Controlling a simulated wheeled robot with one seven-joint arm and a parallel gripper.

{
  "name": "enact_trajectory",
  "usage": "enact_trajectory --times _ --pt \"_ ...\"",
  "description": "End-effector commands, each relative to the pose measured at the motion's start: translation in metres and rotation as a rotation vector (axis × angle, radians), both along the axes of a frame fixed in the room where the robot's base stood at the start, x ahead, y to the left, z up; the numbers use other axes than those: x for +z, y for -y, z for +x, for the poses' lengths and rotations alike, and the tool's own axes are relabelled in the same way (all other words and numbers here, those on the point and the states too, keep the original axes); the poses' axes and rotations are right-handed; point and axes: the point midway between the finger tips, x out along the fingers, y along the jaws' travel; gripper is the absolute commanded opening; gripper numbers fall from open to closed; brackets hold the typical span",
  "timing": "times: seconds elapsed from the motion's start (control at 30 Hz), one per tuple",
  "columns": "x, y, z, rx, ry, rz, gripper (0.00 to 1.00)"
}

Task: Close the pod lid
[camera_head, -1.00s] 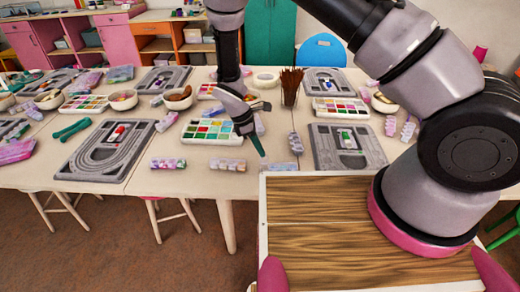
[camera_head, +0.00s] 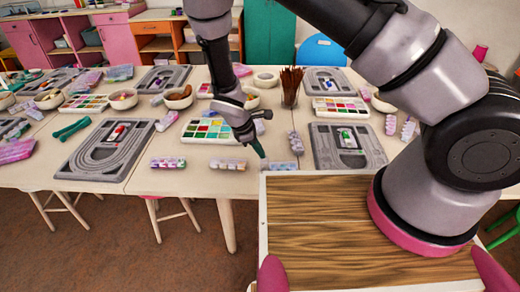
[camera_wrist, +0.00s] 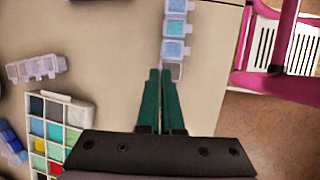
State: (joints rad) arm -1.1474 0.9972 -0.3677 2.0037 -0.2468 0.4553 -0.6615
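My gripper (camera_wrist: 160,72) has two green fingers close together, with nothing visible between them; it also shows in the head view (camera_head: 260,153). A strip of small clear pods (camera_wrist: 175,35) with pale to blue contents lies just beyond the fingertips, and the fingertips overlap its near end in the wrist view. I cannot tell whether they touch. The strip shows in the head view (camera_head: 284,166) near the table's front edge, right of the fingertips. The nearest compartment looks greyish. The clear lids are too small for me to tell which one is raised.
A second pod strip (camera_wrist: 37,68) lies to the left in the wrist view. A colour palette (camera_head: 207,130) sits left of my gripper and a grey bead board (camera_head: 345,146) sits right. A brush cup (camera_head: 290,88) stands behind.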

Motion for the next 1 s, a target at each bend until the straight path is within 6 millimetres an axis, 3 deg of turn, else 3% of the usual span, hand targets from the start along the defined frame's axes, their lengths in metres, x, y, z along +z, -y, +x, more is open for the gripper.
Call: enact_trajectory --times 1.0 --pt "-0.029 0.002 -0.046 0.008 0.86 0.032 0.0"
